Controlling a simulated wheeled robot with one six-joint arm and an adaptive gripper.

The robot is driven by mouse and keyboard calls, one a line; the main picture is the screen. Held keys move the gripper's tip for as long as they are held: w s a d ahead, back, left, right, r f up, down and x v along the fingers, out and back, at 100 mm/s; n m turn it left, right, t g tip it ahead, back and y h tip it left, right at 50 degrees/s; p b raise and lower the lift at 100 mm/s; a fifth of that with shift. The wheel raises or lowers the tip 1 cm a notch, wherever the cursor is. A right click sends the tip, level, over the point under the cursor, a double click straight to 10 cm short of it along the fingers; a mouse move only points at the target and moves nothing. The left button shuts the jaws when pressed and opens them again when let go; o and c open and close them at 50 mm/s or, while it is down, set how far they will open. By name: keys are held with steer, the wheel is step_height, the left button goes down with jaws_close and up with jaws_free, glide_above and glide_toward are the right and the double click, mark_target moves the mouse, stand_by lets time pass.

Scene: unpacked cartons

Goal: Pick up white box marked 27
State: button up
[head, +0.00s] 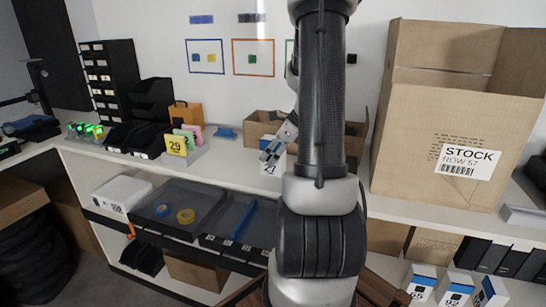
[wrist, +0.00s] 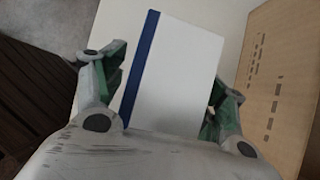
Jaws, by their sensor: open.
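A white box with a blue stripe (wrist: 178,75) lies between my gripper's fingers (wrist: 165,80) in the wrist view. One finger is on each side of it, and the jaws are open. A gap shows on the left side; I cannot tell whether the right finger touches. In the head view, my gripper (head: 277,145) is over the counter, at a small white box (head: 269,169) whose number looks like 27 but is partly hidden. My arm hides part of the area behind.
A large open carton marked STOCK (head: 440,140) stands right of my arm. An open low carton (head: 262,124) is behind my gripper. A yellow card marked 29 (head: 175,146) stands to the left. Several white-and-blue boxes (head: 455,287) sit on the lower shelf at right.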

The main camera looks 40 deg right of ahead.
steer(key=c, duration=1.3)
